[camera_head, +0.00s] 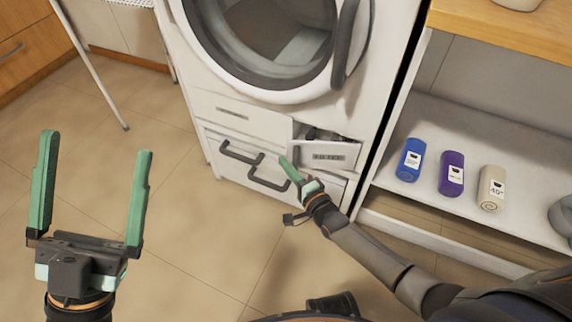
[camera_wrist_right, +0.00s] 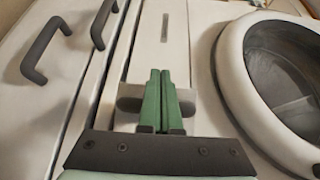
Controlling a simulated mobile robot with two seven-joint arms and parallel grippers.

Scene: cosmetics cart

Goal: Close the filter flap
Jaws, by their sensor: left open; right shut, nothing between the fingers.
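The filter flap (camera_head: 322,155) is a small white panel with a dark label, low on the front of the washing machine (camera_head: 240,122). It stands tilted outward, with a dark opening (camera_head: 318,134) showing above it. My right gripper (camera_head: 285,160) is shut and empty, its green fingertips just left of the flap. I cannot tell whether they touch it. In the right wrist view the shut fingers (camera_wrist_right: 158,85) point at the machine front and partly cover a grey part that I cannot identify surely. My left gripper (camera_head: 97,146) is open and empty above the floor, away from the machine.
Dark drawer handles (camera_head: 265,172) stick out just below and left of the right gripper. The round door (camera_head: 268,45) is above. Open tiled floor (camera_head: 150,215) lies at the left.

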